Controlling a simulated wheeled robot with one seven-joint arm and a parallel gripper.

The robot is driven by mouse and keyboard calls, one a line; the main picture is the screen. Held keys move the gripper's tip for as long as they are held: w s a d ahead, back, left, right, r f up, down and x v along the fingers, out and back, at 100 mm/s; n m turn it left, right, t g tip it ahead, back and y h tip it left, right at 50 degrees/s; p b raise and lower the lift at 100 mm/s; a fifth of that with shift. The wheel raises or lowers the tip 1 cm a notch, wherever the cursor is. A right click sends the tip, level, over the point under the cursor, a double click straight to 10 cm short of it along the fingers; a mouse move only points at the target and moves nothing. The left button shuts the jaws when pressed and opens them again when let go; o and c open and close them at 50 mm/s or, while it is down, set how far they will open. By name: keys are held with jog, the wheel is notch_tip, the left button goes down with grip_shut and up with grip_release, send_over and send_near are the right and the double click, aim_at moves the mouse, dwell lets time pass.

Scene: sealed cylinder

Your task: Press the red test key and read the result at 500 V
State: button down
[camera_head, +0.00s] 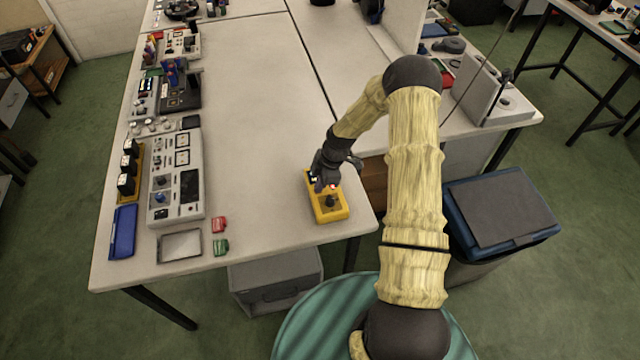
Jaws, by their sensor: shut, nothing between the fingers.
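A yellow tester (337,214) lies on the white table near its front right corner. A dark rotary knob (329,202) sits on its lower half. My gripper (320,186) is shut and points down over the upper part of the tester. It hides much of the tester's upper face. I cannot tell whether the fingertips touch the red key. The display is mostly hidden, and no reading can be made out.
A grey instrument panel (163,207), a blue case (123,232), a grey tray (180,246), a red block (219,225) and a green block (221,247) stand at the left. A blue bin (545,228) stands on the floor at right. The table's middle is clear.

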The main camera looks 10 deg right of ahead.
notch_tip(320, 180, up, 4)
jog(key=p, duration=0.2)
jog(key=shift+s+r+p, duration=0.1)
jog(key=shift+r+p, duration=0.1)
jog(key=shift+p, duration=0.2)
jog(key=shift+d+r+b, duration=0.2)
jog(key=shift+b, duration=0.4)
jog(key=b+v, duration=0.2)
jog(key=v, duration=0.7)
jog(key=shift+w, duration=0.25)
jog(key=s+a+r+m+t+h, duration=0.1)
jog(key=s+r+m, duration=0.5)
jog(key=s+m, duration=0.3)
jog(key=s+a+r+m+t+h, duration=0.1)
jog(key=s+a+r+m+h, duration=0.1)
jog(key=s+r+m, duration=0.5)
jog(key=s+m, duration=0.2)
jog(key=s, duration=0.3)
jog(key=shift+a, duration=0.2)
